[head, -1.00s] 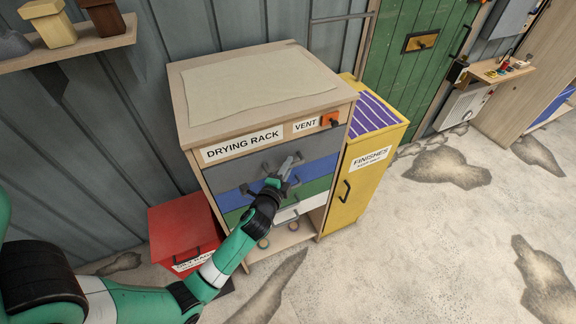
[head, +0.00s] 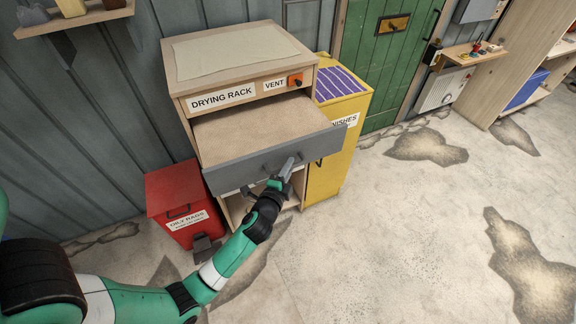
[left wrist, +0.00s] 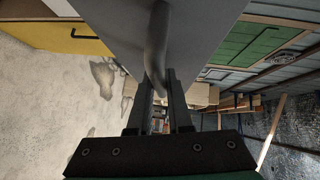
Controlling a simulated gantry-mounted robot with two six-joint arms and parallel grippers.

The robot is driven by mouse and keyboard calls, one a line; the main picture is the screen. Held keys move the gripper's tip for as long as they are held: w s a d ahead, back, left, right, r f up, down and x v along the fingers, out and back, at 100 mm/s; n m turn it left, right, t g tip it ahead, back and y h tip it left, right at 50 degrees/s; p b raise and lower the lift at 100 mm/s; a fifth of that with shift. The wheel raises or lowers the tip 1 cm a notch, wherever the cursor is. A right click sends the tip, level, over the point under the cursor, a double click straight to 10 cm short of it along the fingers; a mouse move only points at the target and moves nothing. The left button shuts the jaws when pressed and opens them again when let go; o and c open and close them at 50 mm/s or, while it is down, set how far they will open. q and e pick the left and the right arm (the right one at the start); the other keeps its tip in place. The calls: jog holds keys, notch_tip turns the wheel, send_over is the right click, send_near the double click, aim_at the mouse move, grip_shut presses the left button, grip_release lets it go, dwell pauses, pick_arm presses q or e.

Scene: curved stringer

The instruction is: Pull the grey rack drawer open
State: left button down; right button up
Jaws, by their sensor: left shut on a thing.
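The grey drawer (head: 240,164) of the drying rack (head: 228,70) stands well out from the cabinet in the head view. Its pale flat inside (head: 255,127) shows and looks empty. My left gripper (head: 290,163) is at the drawer's front, shut on its dark handle. In the left wrist view the handle (left wrist: 157,45) runs down between the two fingers (left wrist: 160,95), beside the grey drawer front (left wrist: 195,35). My right gripper does not show.
A red oily rags bin (head: 175,195) stands left of the rack. A yellow finishes cabinet (head: 335,150) stands close on its right. An orange vent switch (head: 295,79) is above the drawer. The floor (head: 400,230) in front and to the right is clear.

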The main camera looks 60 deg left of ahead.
pick_arm(q)
jog(key=shift+d, duration=0.55)
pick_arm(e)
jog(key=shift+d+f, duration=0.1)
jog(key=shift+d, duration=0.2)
pick_arm(q)
jog(key=c, duration=0.9)
grip_release()
jog(key=shift+o, duration=0.2)
jog(key=v, duration=1.1)
jog(key=shift+s+d, duration=0.15)
jog(key=shift+s, duration=0.1)
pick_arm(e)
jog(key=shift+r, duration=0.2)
